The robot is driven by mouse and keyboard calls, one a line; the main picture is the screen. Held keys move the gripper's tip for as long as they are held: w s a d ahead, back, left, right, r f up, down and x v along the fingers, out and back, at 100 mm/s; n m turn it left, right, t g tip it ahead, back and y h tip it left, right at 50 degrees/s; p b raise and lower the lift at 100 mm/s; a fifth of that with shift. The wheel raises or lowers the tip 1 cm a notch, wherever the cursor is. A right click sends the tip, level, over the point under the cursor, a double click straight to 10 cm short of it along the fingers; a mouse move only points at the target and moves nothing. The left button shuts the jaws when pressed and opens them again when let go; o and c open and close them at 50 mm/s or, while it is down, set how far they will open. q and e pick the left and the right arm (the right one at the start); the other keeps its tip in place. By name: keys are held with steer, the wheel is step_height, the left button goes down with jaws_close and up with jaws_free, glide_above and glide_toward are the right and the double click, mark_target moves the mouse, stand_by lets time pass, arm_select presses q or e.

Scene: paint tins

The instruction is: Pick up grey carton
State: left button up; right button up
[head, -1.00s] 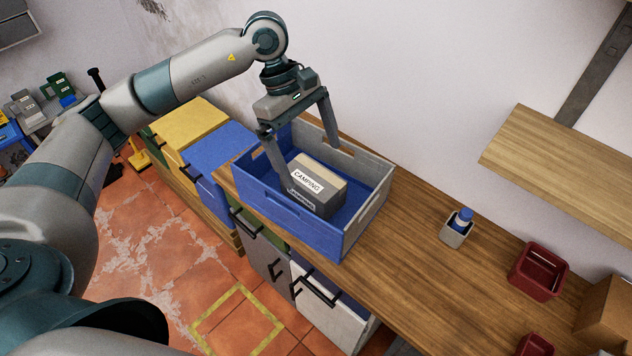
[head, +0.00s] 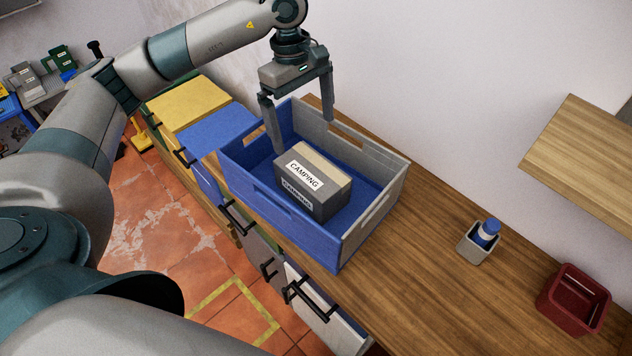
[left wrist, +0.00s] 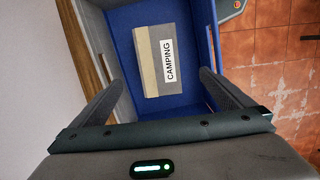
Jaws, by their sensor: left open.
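The grey carton (head: 313,183) has a tan strip on top and white CAMPING labels. It sits inside a blue and grey crate (head: 283,228) on the wooden counter. My left gripper (head: 302,133) is open and points down above the back of the crate, its fingers apart and not touching the carton as far as I can see. In the left wrist view the carton (left wrist: 160,60) lies on the crate's blue floor, ahead of the open fingers (left wrist: 158,92). My right gripper is in neither view.
The crate walls stand around the carton. On the wooden counter (head: 415,255) are a small grey holder (head: 477,246) with a blue-capped bottle and a red bin (head: 575,299). A wooden shelf (head: 590,155) juts from the wall at right. Cabinets with black handles stand below the crate.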

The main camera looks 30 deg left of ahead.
arm_select(q)
steer(key=shift+w+f, duration=0.15)
steer(key=shift+f, duration=0.05)
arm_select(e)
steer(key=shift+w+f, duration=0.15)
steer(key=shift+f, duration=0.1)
